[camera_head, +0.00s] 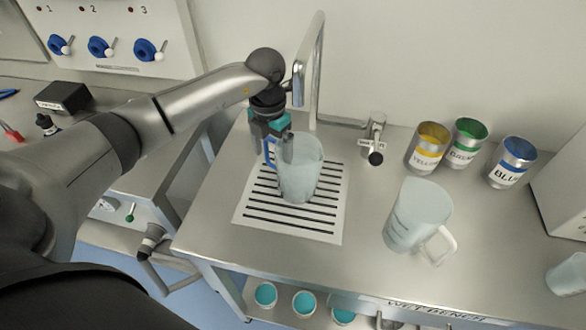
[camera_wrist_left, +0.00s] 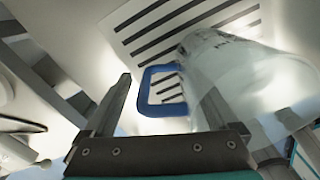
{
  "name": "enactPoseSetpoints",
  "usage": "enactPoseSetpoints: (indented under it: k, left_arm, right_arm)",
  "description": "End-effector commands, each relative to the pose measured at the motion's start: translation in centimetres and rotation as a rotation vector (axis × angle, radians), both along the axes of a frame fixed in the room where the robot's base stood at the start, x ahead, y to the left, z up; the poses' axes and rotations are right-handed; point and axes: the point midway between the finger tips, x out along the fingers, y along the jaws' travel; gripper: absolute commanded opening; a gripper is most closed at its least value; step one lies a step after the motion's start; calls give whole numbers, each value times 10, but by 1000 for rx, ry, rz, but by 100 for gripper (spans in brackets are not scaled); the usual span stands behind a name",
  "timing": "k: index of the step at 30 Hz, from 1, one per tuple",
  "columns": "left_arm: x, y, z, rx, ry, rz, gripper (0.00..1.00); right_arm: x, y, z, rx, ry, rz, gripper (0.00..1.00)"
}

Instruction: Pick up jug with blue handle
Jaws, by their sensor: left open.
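The clear jug with the blue handle (camera_head: 303,170) stands upright on the slotted drain plate (camera_head: 240,215), under the tall tap (camera_head: 318,70). Its blue handle (camera_head: 267,152) points left, toward my arm. My left gripper (camera_head: 272,138) is at the jug's handle side and is open. In the left wrist view the blue handle (camera_wrist_left: 145,92) shows between the two fingers, with the jug (camera_wrist_left: 235,70) to the right. I cannot tell whether a finger touches the jug. My right gripper is not in view.
A second jug, with a white handle (camera_head: 415,215), stands to the right. Cans labelled yellow (camera_head: 428,150), green (camera_head: 465,145) and blue (camera_head: 511,165) stand at the back right. A small tap (camera_head: 375,140) rises behind the plate. The bench front between the jugs is clear.

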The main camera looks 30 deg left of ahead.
Motion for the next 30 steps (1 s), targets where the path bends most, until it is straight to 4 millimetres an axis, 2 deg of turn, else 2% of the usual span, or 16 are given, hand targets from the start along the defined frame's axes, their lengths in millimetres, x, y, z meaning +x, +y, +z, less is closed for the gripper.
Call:
enactPoseSetpoints:
  k: [4, 12, 30]
  left_arm:
    - [0, -1, -17, -2, 0, 0, 92]
    - [0, 0, -19, -1, -2, -1, 92]
    - [0, 0, -18, -1, -1, 0, 25]
  right_arm:
    - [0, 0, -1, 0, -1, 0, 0]
    - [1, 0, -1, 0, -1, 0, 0]
    - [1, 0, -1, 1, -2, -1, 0]
